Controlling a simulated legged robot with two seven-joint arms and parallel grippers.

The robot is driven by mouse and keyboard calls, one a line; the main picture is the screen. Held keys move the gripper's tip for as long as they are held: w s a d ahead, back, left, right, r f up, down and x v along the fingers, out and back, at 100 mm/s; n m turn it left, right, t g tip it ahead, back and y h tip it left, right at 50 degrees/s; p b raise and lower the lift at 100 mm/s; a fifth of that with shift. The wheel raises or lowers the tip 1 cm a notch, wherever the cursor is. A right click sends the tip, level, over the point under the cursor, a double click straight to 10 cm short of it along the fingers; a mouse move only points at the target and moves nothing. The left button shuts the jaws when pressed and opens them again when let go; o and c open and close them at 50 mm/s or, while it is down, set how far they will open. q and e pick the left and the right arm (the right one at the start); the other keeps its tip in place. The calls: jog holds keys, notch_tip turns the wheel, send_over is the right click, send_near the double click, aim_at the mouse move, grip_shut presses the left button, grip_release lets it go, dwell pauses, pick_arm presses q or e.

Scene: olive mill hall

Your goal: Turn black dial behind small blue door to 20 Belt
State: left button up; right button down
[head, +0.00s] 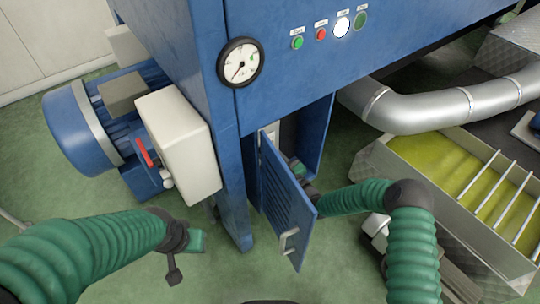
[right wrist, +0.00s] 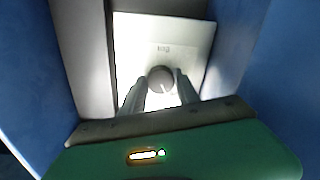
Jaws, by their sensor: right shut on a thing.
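The small blue door (head: 285,200), louvred with a pale handle (head: 288,239), stands open below the blue machine. My right arm reaches in behind it, and the door partly hides the right gripper. In the right wrist view, a round dark grey dial (right wrist: 160,79) sits on a pale lit plate (right wrist: 190,40) inside the blue compartment. My right gripper (right wrist: 161,86) is shut on the dial, one finger on each side. The plate's lettering is too small to read and the dial's setting is unclear. My left gripper (head: 187,242) hangs over the green floor; its jaw state is unclear.
A round gauge (head: 240,62) and a row of buttons (head: 320,34) are on the machine above. A white box with a red lever (head: 145,152) and a blue motor (head: 88,135) stand left. A silver duct (head: 440,105) and a yellow-green tank (head: 450,165) are right.

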jog(key=shift+n, duration=1)
jog(key=c, duration=0.9)
grip_release()
jog(key=p+v, duration=0.6)
jog(key=v, duration=1.1)
